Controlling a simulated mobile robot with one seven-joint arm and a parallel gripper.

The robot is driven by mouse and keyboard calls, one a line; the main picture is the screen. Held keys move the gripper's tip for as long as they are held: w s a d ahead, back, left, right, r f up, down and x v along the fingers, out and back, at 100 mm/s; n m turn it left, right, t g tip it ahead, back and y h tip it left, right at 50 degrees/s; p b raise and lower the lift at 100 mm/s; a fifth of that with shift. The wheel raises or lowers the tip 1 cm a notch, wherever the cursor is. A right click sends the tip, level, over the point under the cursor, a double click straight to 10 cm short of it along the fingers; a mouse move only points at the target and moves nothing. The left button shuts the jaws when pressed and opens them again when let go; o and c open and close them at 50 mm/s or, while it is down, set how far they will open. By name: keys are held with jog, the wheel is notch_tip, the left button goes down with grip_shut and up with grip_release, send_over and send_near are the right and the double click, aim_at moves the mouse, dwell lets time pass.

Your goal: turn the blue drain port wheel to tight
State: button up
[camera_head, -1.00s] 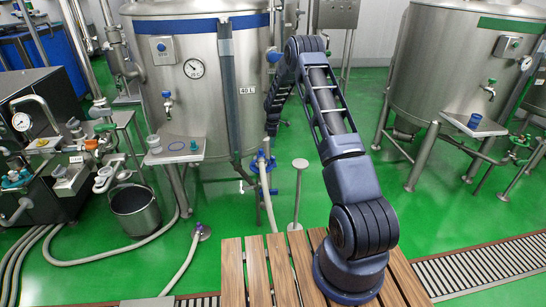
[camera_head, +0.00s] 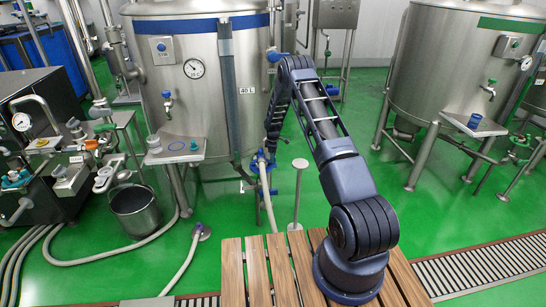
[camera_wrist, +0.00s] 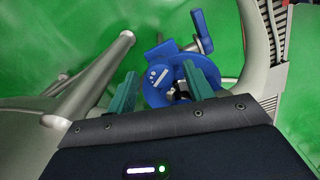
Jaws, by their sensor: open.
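The blue drain port wheel (camera_wrist: 158,92) is near the middle of the wrist view, with a pale mark on its face. A blue lever-like part (camera_wrist: 203,32) sticks up behind it on the right. My gripper (camera_wrist: 159,70) is open, with its teal fingers on the left and right of the wheel. I cannot tell whether either finger touches it. In the head view the blue drain fitting (camera_head: 258,164) is low at the right side of the blue-banded tank, partly hidden by my arm. My gripper is hard to make out there.
The steel blue-banded tank (camera_head: 205,105) stands behind the fitting. A pale hose (camera_head: 268,200) hangs from the fitting, and a thin post with a round top (camera_head: 299,164) stands to its right. A wooden slatted platform (camera_head: 235,270) lies in front.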

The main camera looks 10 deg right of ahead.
jog(key=shift+c, duration=0.2)
jog(key=c, duration=0.9)
jog(key=shift+c, duration=0.2)
